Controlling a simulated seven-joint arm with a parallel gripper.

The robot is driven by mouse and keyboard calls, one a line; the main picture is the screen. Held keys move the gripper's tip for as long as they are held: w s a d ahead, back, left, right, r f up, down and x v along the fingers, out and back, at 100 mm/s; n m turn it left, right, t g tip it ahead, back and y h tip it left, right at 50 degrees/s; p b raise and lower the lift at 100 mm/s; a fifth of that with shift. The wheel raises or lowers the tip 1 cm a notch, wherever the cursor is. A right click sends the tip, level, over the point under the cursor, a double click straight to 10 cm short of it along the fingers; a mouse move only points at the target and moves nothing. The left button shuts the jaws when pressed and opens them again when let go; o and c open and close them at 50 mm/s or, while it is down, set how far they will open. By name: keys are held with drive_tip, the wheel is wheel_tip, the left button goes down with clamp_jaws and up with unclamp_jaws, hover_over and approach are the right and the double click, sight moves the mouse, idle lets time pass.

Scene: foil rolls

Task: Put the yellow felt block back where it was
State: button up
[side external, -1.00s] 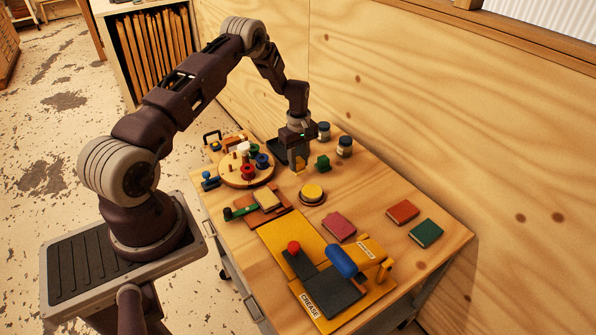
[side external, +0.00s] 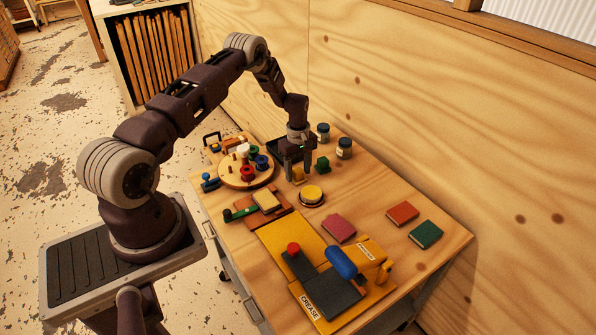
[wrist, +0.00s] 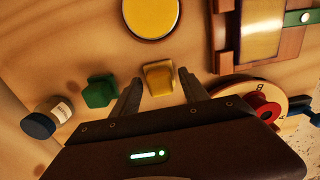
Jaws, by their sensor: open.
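The small yellow felt block (side external: 298,176) is on the wooden table, left of the green block and behind the round yellow pad. In the wrist view the yellow block (wrist: 158,80) shows upper middle, with a notched or stepped top. My gripper (side external: 298,177) points down at the block and is open. In the wrist view its fingertips (wrist: 160,82) stand apart, one on each side of the block, with gaps visible. How far the fingertips are above the table is hard to tell.
A green block (side external: 322,164) and two jars (side external: 344,148) stand close on the right. A round yellow pad (side external: 312,194) lies in front. A round spool tray (side external: 236,182) is on the left. A yellow creasing press (side external: 290,240) fills the front; bare table lies around the pink booklet (side external: 339,228).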

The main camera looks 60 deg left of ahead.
wheel_tip(320, 180, up, 14)
wheel_tip(320, 180, up, 18)
drive_tip(key=m+t, duration=0.2)
drive_tip(key=m, duration=0.4)
hover_over(300, 171)
drive_tip(key=s+d, duration=0.3)
drive_tip(key=d, duration=0.8)
drive_tip(key=s+d+r+m+t, duration=0.1)
drive_tip(key=s+d+r+m, duration=0.4)
drive_tip(key=s, duration=0.3)
drive_tip(key=s+d+r+m+t, duration=0.1)
drive_tip(key=s+d+r+m, duration=0.1)
drive_tip(key=s+d+r, duration=0.5)
drive_tip(key=s+d+f+m+t, duration=0.1)
drive_tip(key=s+m, duration=0.4)
drive_tip(key=s, duration=0.6)
drive_tip(key=shift+s+d+f+t, duration=0.35)
drive_tip(key=shift+d+f, duration=0.5)
drive_tip(key=shift+d, duration=0.15)
